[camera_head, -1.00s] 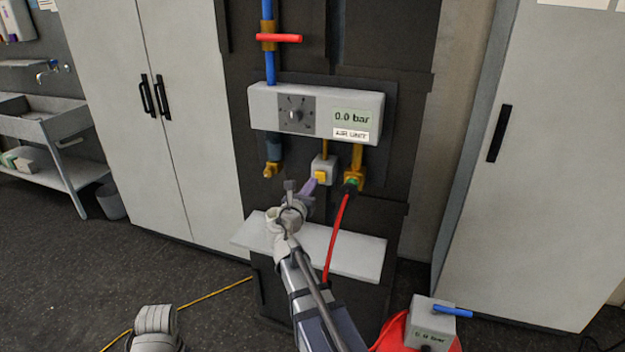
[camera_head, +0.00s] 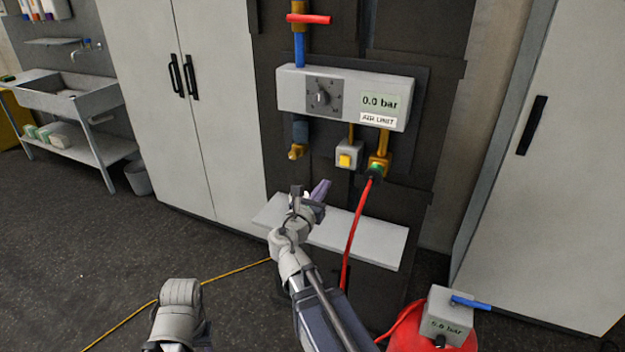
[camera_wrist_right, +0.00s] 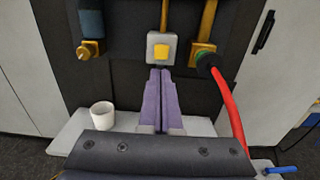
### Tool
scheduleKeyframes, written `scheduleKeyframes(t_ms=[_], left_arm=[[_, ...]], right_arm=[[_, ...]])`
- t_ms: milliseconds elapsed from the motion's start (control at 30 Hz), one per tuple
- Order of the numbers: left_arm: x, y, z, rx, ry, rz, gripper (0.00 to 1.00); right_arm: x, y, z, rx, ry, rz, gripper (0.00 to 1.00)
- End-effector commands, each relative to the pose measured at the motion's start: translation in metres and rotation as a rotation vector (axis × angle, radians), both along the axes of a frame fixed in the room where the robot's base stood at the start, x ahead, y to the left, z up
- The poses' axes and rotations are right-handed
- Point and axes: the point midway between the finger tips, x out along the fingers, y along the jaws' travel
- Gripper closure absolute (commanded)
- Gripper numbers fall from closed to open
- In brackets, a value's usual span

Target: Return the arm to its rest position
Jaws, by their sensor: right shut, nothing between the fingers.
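My right arm (camera_head: 300,265) reaches forward from the bottom of the head view toward the air unit. Its gripper (camera_head: 323,187) has two purple fingers pressed together with nothing between them. The fingertips are just below and in front of the yellow button (camera_head: 345,160) on its small grey box, with a gap between. In the right wrist view the shut fingers (camera_wrist_right: 160,75) point up at the button box (camera_wrist_right: 162,48). Part of my left arm (camera_head: 180,310) shows at the lower left, and its gripper is out of view.
The air unit (camera_head: 300,88) reads 0.0 bar. A red hose (camera_head: 355,235) hangs from its right outlet, beside my right arm. A grey shelf (camera_head: 375,240) lies below, with a white cup (camera_wrist_right: 102,115) on it. A grey box (camera_head: 450,318) with a blue lever stands lower right.

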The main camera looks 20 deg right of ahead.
Motion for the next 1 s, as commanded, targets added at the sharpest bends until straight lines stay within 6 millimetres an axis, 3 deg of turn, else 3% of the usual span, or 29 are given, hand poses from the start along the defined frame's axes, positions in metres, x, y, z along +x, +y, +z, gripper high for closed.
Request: scheduleKeyframes(t_ms=[267,367,433,567,700,900,1000], left_arm=[[0.0,0.0,0.001,0.0,0.0,0.0,0.45],[0.0,0.0,0.004,0.0,0.0,0.0,0.45],[0.0,0.0,0.006,0.0,0.0,0.0,0.45],[0.0,0.0,0.009,0.0,0.0,0.0,0.45],[0.0,0.0,0.013,0.0,0.0,0.0,0.45],[0.0,0.0,0.017,0.0,0.0,0.0,0.45],[0.0,0.0,0.017,0.0,0.0,0.0,0.45]], right_arm=[[-0.004,0.004,-0.008,0.091,-0.043,-0.015,1.0],[-0.013,0.018,-0.031,0.323,-0.148,-0.067,1.0],[-0.024,0.035,-0.057,0.555,-0.243,-0.14,1.0],[-0.052,0.083,-0.112,0.993,-0.399,-0.36,1.0],[-0.094,0.152,-0.163,1.362,-0.498,-0.691,1.0],[-0.154,0.24,-0.197,1.598,-0.535,-1.159,1.0],[-0.175,0.266,-0.201,1.625,-0.532,-1.316,1.0]])
